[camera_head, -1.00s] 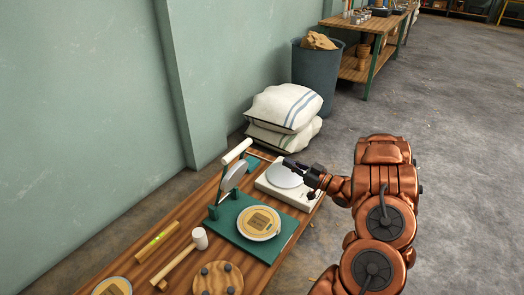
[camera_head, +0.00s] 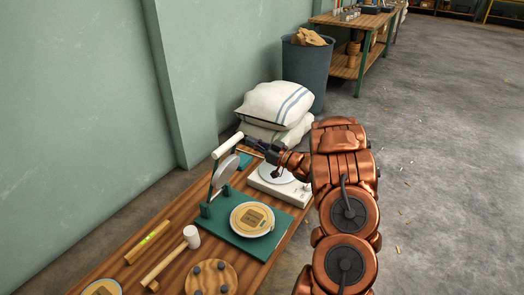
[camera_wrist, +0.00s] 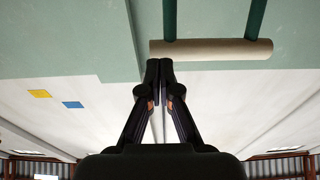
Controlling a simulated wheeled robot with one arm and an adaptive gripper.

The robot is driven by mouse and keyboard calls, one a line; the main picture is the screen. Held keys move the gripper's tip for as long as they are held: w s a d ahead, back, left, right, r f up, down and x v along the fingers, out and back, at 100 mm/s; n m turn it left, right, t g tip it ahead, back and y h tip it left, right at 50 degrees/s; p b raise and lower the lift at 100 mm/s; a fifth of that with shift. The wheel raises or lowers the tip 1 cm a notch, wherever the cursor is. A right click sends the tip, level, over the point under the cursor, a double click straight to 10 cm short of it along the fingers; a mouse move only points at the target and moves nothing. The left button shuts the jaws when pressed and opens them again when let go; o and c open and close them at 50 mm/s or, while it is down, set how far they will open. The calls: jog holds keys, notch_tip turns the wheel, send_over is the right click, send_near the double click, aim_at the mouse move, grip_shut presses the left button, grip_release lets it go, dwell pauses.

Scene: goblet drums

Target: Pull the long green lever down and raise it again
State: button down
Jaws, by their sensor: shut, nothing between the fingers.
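The press lever stands raised on a green base (camera_head: 224,231), with a pale roller-like handle (camera_head: 228,145) across its top and a grey disc (camera_head: 226,171) below. In the wrist view the same pale handle (camera_wrist: 215,49) crosses two dark green lever bars (camera_wrist: 169,18). My gripper (camera_head: 250,144) is shut and empty, just right of the handle in the head view. In the wrist view my gripper's fingertips (camera_wrist: 160,65) meet just below the handle's left part in the picture; I cannot tell whether they touch it. A plate with a tan patterned disc (camera_head: 252,218) lies on the green base.
A white device with a round platter (camera_head: 283,190) stands beyond the press, beneath my arm. A mallet (camera_head: 191,237), a yellow level (camera_head: 149,240) and a round wooden board (camera_head: 211,278) lie on the near bench. White sacks (camera_head: 275,106) are piled behind. The wall is at left.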

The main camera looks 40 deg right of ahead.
aim_at(238, 133)
jog(key=shift+x, duration=0.9)
jog(key=shift+w+a+r+p, duration=0.3)
jog(key=shift+w+r+p, duration=0.2)
jog(key=shift+w+p, duration=0.15)
jog(key=w+p, duration=0.1)
jog(key=w+r+g+p, duration=0.1)
jog(key=shift+w+a+p, duration=0.1)
jog(key=shift+a+p, duration=0.25)
jog(key=shift+a, duration=0.05)
jog(key=shift+w+g+h, duration=0.25)
jog(key=shift+g+h, duration=0.05)
